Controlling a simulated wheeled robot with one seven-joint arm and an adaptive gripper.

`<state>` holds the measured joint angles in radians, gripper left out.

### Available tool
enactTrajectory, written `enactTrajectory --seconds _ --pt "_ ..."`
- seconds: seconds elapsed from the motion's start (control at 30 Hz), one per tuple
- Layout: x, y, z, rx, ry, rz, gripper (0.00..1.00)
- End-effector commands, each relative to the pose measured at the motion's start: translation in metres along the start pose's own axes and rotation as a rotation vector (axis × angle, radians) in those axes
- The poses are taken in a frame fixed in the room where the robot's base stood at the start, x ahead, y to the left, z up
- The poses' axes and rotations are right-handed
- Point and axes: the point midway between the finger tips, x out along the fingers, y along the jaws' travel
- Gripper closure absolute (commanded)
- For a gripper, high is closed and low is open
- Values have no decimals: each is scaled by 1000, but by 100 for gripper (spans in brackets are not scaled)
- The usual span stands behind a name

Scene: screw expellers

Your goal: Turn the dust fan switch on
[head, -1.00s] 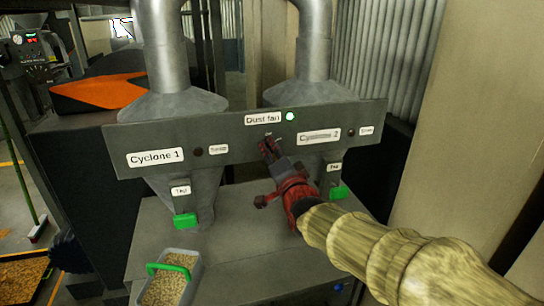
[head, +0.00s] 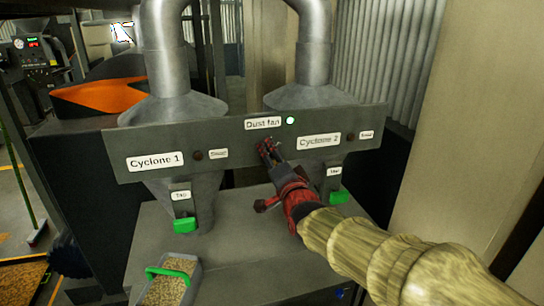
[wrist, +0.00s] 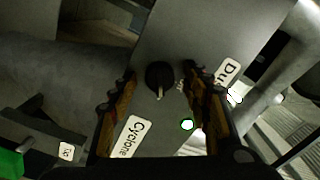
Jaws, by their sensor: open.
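The dust fan switch is a black rotary knob (wrist: 160,74) with a pale pointer mark, on the grey panel (head: 232,150). In the wrist view it sits between the two fingers of my gripper (wrist: 160,88), with a gap on each side. In the head view my gripper (head: 267,148) is open in front of the panel, just below the "Dust fan" label (head: 263,123), and hides most of the knob. A lamp (head: 290,120) beside that label glows whitish green; it also shows in the wrist view (wrist: 187,124).
Labels "Cyclone 1" (head: 155,161) and "Cyclone 2" (head: 319,141) flank the switch. Green-ended taps (head: 185,225) hang below the panel. A bin of pellets with a green handle (head: 172,272) stands at the lower left. A beige wall (head: 455,130) is on the right.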

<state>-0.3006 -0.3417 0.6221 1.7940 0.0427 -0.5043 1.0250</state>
Motion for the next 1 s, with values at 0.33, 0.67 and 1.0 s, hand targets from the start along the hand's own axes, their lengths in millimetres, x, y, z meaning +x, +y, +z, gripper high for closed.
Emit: enactTrajectory --seconds 0.33,0.67,1.0 --pt "-20 -1 0 0 1 -1 52" --pt "-79 -1 0 0 0 -1 52" --pt "-117 0 0 0 0 0 52"
